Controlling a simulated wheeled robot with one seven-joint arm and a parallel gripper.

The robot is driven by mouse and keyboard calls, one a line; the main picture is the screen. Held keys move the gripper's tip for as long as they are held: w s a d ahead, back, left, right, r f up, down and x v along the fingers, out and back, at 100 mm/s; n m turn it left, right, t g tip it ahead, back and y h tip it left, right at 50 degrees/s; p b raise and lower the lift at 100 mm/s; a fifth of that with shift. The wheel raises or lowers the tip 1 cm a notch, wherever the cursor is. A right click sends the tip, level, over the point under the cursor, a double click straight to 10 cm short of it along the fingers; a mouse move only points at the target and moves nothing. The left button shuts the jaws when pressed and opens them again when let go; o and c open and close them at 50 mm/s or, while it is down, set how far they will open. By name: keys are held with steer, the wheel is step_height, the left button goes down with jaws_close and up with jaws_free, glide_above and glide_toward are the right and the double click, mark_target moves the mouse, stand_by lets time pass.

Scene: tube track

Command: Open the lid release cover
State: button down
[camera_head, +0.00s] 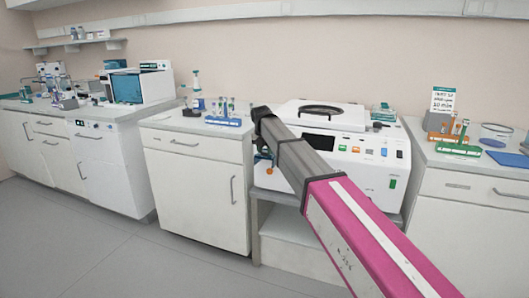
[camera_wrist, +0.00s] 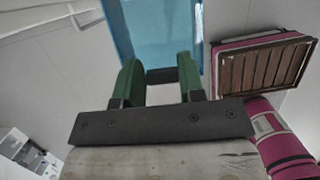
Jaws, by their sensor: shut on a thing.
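The white machine (camera_head: 345,147) with a lid (camera_head: 320,108) stands on a low stand in the head view, and the lid is down. Its front panel carries several small coloured buttons. My grey and pink arm reaches across its left front part and hides it there, and my gripper's fingers are hidden too. The exact contact is hard to see.
Counters stand on both sides of the machine. A blue tube rack (camera_head: 223,121) is on the left counter, and a green rack (camera_head: 459,149) and a sign (camera_head: 441,101) are on the right one. The floor (camera_head: 140,262) in front is clear at left.

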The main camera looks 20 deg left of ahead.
steer(key=shift+w, duration=0.3)
steer(key=c, duration=0.7)
jaws_free()
steer(key=shift+s, duration=0.1)
steer(key=shift+s+r, duration=0.15)
steer(key=shift+r, duration=0.35)
steer(key=v, duration=0.9)
steer(key=shift+s+r, duration=0.1)
steer(key=shift+r, duration=0.25)
